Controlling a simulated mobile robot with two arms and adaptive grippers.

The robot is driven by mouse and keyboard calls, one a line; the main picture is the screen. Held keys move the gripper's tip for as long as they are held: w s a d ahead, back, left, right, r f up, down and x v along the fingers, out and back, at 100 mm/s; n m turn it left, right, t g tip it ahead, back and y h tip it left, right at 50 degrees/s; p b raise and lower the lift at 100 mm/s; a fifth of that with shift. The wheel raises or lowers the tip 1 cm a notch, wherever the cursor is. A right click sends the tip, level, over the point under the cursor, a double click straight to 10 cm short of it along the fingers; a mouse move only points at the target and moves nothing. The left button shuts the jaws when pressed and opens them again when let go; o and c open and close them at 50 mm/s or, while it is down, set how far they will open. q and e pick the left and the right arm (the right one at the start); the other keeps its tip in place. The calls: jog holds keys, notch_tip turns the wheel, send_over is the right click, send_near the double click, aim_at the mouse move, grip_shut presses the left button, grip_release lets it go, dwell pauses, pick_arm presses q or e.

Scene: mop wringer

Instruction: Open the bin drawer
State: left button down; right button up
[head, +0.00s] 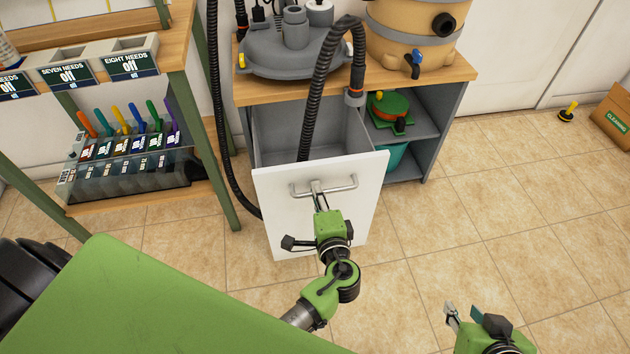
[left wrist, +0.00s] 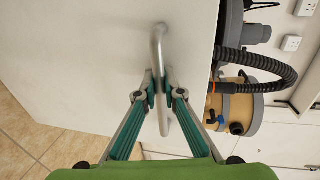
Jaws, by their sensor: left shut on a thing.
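The bin drawer has a white front (head: 275,225) with a silver bar handle (head: 345,184). It stands pulled out of the grey cabinet, and its open grey inside shows behind the front. My left gripper (head: 317,191) is shut on the middle of the handle. In the left wrist view, the two fingers of my left gripper (left wrist: 161,88) close on both sides of the bar handle (left wrist: 158,45), in front of the white drawer front (left wrist: 90,60). My right gripper (head: 463,311) is open and empty above the floor at lower right, away from the drawer.
A green-legged rack (head: 215,170) stands close at left.

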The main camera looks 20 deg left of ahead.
pick_arm(q)
jog(key=shift+f+v, duration=0.2)
jog(key=shift+v, duration=0.7)
jog(key=shift+f+v, duration=0.15)
jog(key=shift+v, duration=0.7)
pick_arm(e)
jog(key=shift+s+d+f, duration=0.1)
jog(key=shift+s+d, duration=0.05)
jog(key=shift+s, duration=0.2)
pick_arm(q)
jog(key=shift+s, duration=0.1)
jog(key=c, duration=2.4)
grip_release()
pick_arm(e)
jog(key=shift+w, duration=0.1)
pick_arm(q)
jog(key=v, duration=1.2)
